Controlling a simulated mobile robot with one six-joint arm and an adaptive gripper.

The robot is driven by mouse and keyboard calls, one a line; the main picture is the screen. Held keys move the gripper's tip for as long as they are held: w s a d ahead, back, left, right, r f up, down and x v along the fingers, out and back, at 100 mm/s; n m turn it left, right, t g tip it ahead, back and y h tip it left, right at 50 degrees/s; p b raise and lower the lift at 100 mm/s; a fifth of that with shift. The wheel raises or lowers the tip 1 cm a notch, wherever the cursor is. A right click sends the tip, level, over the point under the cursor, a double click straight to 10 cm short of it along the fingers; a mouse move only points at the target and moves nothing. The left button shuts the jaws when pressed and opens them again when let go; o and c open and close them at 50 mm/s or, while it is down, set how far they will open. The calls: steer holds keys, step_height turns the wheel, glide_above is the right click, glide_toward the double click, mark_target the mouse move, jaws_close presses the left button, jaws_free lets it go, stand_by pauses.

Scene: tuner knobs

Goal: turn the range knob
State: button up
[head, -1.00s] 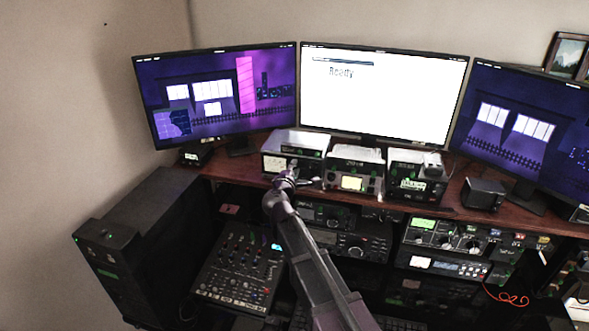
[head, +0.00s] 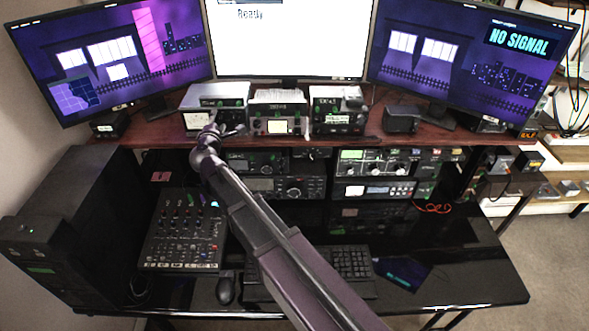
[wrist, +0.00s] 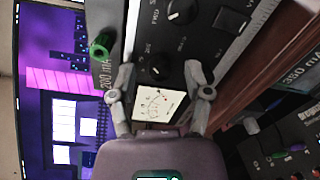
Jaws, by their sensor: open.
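The tuner (head: 215,92), a grey-topped box with a dark front, stands at the left of the wooden shelf. In the wrist view its dark panel (wrist: 215,50) appears turned on its side, with a large round knob (wrist: 183,10), a smaller knob (wrist: 158,65) and a white needle meter (wrist: 158,105). The small lettering is too unclear to tell which knob is the range knob. My gripper (wrist: 160,67) is open and empty in front of the panel. In the picture its fingertips lie either side of the smaller knob; contact cannot be told.
A middle unit (head: 278,112) and a right unit (head: 338,110) stand beside the tuner. Monitors rise behind the shelf. Radios (head: 290,187), a mixer (head: 183,232) and a keyboard (head: 350,262) lie below. A green knob (wrist: 100,46) sits left of my fingers.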

steer(key=n, duration=0.7)
steer(key=shift+h, duration=0.3)
steer(key=n, duration=0.4)
steer(key=n+b, duration=0.1)
steer(key=n, duration=0.3)
steer(key=shift+t, duration=0.3)
steer(key=s, duration=1.4)
steer(key=w+d+f+m+g+h, duration=0.1)
steer(key=d+f+m+g, duration=0.3)
steer(key=d+m, duration=0.5)
steer(key=d+f+m+g+h, duration=0.4)
steer(key=d+f+m, duration=0.4)
steer(key=d, duration=0.8)
steer(key=shift+w+d+m+g+h, duration=0.35)
steer(key=shift+m+g, duration=0.35)
steer(key=shift+m, duration=0.4)
